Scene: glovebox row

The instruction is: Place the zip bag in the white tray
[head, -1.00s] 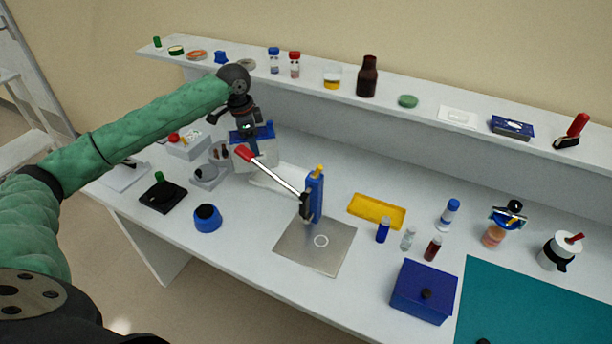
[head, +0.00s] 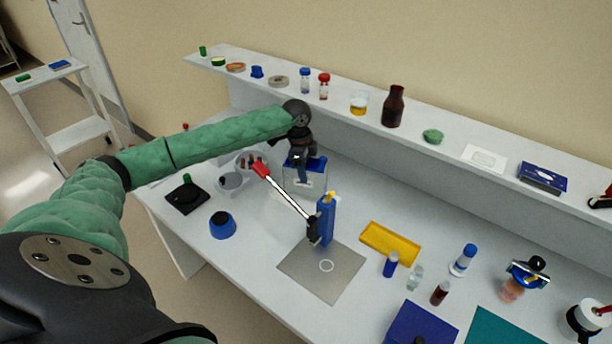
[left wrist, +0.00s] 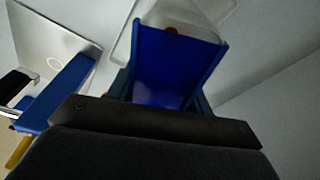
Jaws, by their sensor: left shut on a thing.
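My left gripper (head: 303,160) is shut on the zip bag (head: 308,181), a pale, see-through bag with a blue top edge. The bag hangs below the fingers, behind the blue press. In the left wrist view the bag's blue part (left wrist: 172,70) fills the space between the fingers, with a small red spot at its far edge. The white tray's pale rounded rim (left wrist: 127,28) shows beyond and beside the bag there. In the head view the bag and press largely hide the tray. I cannot tell whether the bag touches it. My right gripper is not in view.
The blue press (head: 327,220) with a red-ended lever stands on a grey plate (head: 305,274) just in front. A yellow tray (head: 390,244) and several vials lie to the right. A shelf (head: 450,143) with bottles runs along the back.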

